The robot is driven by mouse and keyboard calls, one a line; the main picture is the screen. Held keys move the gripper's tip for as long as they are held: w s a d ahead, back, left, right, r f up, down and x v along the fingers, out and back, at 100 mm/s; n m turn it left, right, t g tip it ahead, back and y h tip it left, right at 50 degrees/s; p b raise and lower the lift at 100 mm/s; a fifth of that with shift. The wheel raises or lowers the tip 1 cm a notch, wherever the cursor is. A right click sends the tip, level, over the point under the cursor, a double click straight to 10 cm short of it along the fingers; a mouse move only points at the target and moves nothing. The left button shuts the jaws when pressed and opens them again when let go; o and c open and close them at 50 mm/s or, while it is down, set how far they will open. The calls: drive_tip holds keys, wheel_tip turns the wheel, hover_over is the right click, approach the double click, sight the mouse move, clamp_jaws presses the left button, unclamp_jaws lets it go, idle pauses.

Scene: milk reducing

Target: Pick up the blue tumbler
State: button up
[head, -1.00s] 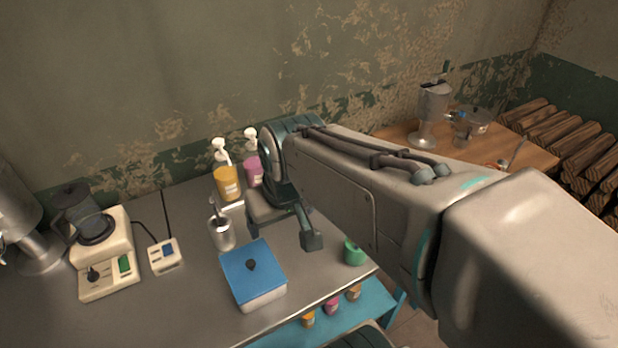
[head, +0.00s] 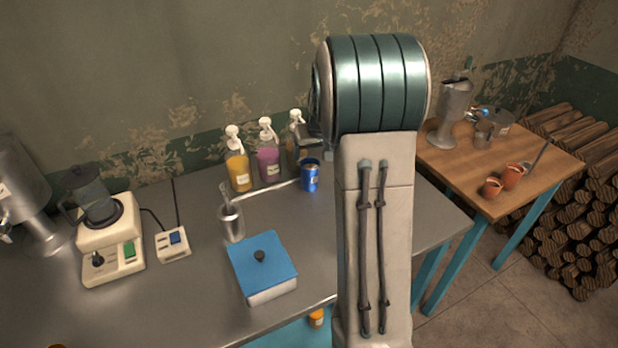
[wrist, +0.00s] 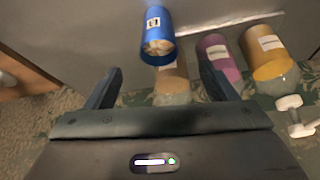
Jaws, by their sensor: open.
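The blue tumbler (head: 310,176) stands upright on the metal table, just left of my arm, in front of the spray bottles. In the wrist view the blue tumbler (wrist: 157,32) shows beyond the fingertips, roughly in line with the gap between them. Its rim and a light-coloured inside face the camera. My gripper (wrist: 159,66) is open and empty, with one finger on each side of the gap. In the head view the gripper is mostly hidden behind my arm.
Several spray bottles, one yellow (head: 238,175) and one purple (head: 268,163), stand behind a low rail near the tumbler. A wooden table (head: 478,184) is at right.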

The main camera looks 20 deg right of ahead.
sight(310, 173)
drive_tip(key=shift+s+p+x, duration=0.15)
drive_tip(key=shift+p+x, duration=0.55)
drive_tip(key=shift+x, duration=2.55)
drive_tip(key=shift+s+p+x, duration=0.15)
drive_tip(key=shift+p+x, duration=0.5)
drive_tip(key=shift+x, duration=2.6)
drive_tip(key=shift+d+f, duration=0.1)
drive_tip(key=shift+f, duration=0.05)
drive_tip(key=c, duration=1.2)
drive_tip(key=shift+c, duration=0.5)
